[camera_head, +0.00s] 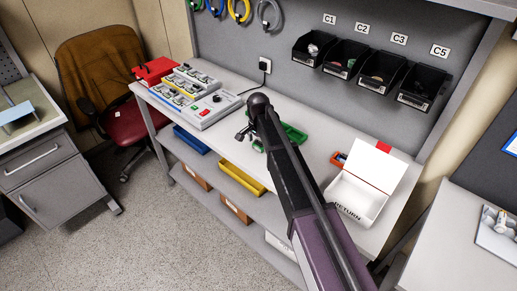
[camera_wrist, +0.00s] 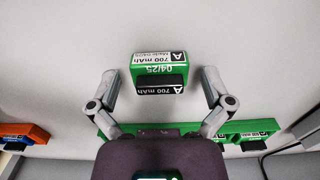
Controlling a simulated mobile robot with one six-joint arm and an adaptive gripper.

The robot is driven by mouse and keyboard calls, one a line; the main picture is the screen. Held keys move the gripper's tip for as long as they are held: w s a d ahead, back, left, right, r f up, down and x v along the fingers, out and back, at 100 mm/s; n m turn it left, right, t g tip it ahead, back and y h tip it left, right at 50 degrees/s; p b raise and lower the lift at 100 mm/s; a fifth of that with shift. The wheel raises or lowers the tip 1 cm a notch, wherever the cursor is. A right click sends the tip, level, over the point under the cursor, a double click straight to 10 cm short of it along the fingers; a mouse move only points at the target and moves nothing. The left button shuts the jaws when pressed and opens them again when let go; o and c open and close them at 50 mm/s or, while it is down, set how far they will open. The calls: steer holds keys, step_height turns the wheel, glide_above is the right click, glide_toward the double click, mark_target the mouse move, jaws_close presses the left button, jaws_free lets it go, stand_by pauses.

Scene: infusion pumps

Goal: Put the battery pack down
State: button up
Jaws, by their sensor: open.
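A green battery pack (camera_wrist: 143,72) with a white "700 mAh" label lies on the pale worktop, centred in the wrist view. My gripper (camera_wrist: 160,82) is open, with one finger on either side of the pack and a visible gap to each. In the head view my gripper (camera_head: 247,131) is low over the middle of the bench. There my arm hides most of the pack's surroundings, and I cannot make the pack out clearly.
A green tray (camera_head: 293,133) with more packs is close beside my gripper. A white open box marked RETURN (camera_head: 345,204) stands to the right. A grey charger unit (camera_head: 207,109) stands at the left. Black bins (camera_head: 314,49) hang on the back panel.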

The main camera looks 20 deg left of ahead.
mark_target(258, 142)
stand_by(0.5)
steer(key=c, duration=1.2)
steer(key=shift+r, duration=0.1)
step_height(258, 142, up, 3)
steer(key=p, duration=0.3)
steer(key=shift+r+p, duration=0.1)
steer(key=shift+p, duration=0.2)
steer(key=shift+s+d+r+p, duration=0.1)
steer(key=shift+r+p, duration=0.2)
steer(key=shift+r, duration=0.05)
steer(key=s+d, duration=0.2)
steer(key=s, duration=0.2)
steer(key=s+d, duration=0.3)
steer(key=s, duration=0.2)
steer(key=s+d+r+p, duration=0.1)
steer(key=s+d, duration=0.2)
steer(key=s, duration=0.1)
steer(key=shift+s, duration=0.3)
